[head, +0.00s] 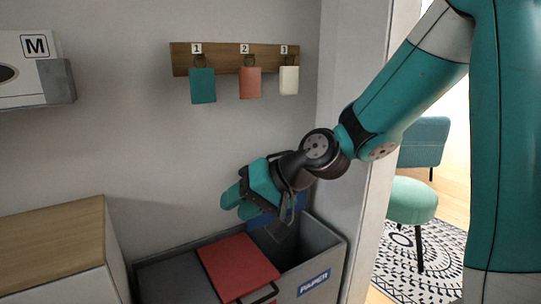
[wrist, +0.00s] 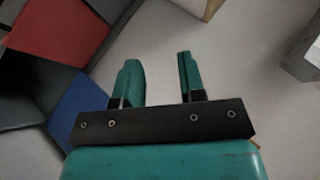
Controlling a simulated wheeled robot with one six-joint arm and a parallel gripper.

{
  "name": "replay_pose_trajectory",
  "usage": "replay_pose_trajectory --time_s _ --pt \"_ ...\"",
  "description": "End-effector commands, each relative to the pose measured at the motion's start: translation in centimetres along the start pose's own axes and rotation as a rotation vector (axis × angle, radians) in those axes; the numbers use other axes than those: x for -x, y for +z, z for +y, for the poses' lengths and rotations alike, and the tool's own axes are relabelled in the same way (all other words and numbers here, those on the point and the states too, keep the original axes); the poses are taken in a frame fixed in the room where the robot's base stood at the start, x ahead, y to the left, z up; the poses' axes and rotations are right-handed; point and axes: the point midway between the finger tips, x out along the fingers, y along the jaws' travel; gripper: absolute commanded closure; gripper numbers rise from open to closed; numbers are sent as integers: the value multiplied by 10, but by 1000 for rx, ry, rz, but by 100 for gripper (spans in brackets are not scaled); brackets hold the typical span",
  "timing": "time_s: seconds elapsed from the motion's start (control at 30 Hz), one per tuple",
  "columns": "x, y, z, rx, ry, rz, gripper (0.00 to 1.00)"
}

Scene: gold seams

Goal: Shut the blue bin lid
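The blue lid (head: 291,213) stands raised at the back of the open right compartment of the grey bin (head: 330,252), partly hidden behind my gripper. It also shows as a blue panel in the wrist view (wrist: 82,108), left of my fingers. My gripper (head: 238,201) is above the bin, in front of the wall, with its fingers pointing left. In the wrist view my gripper (wrist: 158,70) has its two teal fingers apart with nothing between them. I cannot tell whether my gripper touches the blue lid.
A red lid (head: 238,266) lies flat over the compartment left of the open one. A blue PAPER label (head: 313,283) is on the bin's front. A wooden-topped cabinet (head: 50,240) stands left. Tags hang from a wall rack (head: 222,60). A doorway is at right.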

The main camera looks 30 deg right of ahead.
Motion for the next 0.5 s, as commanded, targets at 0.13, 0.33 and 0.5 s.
replay_pose_trajectory --time_s 0.13,0.33,0.5 --pt "26 -102 83 -405 -121 415 63" --pt "85 -160 172 -716 -235 802 63" --pt "97 -174 192 -775 -261 886 63"
